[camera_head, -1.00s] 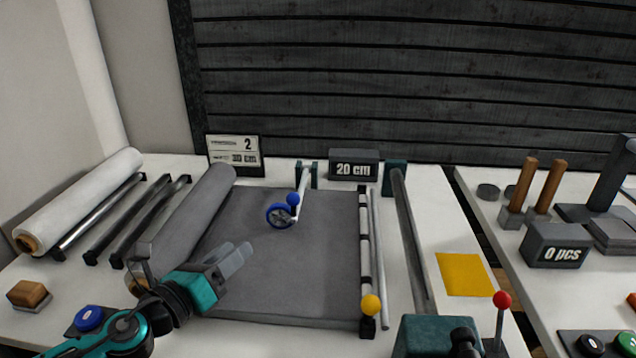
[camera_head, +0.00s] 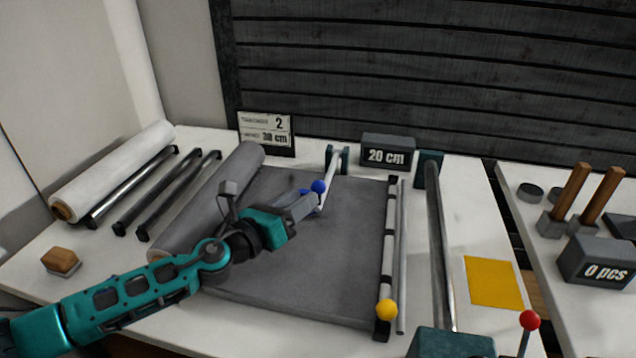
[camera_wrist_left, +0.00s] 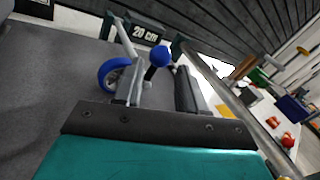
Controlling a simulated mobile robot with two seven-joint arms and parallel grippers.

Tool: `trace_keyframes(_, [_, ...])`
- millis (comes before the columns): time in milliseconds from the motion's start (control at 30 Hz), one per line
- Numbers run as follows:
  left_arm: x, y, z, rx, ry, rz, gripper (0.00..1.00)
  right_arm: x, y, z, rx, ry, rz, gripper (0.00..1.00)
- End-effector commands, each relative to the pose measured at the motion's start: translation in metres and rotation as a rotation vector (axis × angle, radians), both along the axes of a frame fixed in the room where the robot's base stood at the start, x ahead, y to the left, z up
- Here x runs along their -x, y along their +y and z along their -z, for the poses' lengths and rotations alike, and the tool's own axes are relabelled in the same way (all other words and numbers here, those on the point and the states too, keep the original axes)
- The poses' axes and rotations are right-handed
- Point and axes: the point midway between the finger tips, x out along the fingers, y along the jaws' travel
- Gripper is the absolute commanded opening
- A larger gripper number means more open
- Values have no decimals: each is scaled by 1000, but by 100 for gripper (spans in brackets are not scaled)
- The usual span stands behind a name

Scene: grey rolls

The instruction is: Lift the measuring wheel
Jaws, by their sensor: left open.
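The measuring wheel has a blue wheel, a pale arm and a blue ball knob (camera_head: 318,186). It stands at the far part of the grey sheet (camera_head: 345,250), its arm running up to a teal bracket. In the head view my left gripper (camera_head: 310,205) is open just in front of it and hides much of the wheel. In the left wrist view the blue wheel (camera_wrist_left: 108,74) is beside the left finger, and the knob shows beyond the fingertips, roughly between them. I cannot tell whether the fingers touch it. My right gripper is not in view.
A grey roll (camera_head: 215,200) lies left of the sheet. A striped bar with a yellow knob (camera_head: 386,309) runs along its right edge. A "20 cm" box (camera_head: 388,153) and a sign (camera_head: 266,133) stand behind. A red-knobbed lever (camera_head: 529,320) is front right.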

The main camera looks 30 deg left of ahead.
Motion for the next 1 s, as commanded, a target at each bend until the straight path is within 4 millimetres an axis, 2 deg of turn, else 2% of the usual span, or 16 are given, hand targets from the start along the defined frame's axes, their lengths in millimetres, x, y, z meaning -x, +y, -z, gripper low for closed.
trace_keyframes(200, [-31, -7, -2, 0, -2, 0, 40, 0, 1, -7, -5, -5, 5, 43])
trace_keyframes(400, [-51, -11, -1, 0, -2, -1, 40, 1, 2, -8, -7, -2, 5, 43])
trace_keyframes(600, [-59, -14, 0, 1, 1, 1, 40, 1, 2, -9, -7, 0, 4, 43])
trace_keyframes(867, [-60, -14, 0, 0, 1, 1, 40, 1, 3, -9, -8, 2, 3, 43])
trace_keyframes(1000, [-60, -13, 0, 0, 1, 1, 27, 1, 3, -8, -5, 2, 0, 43])
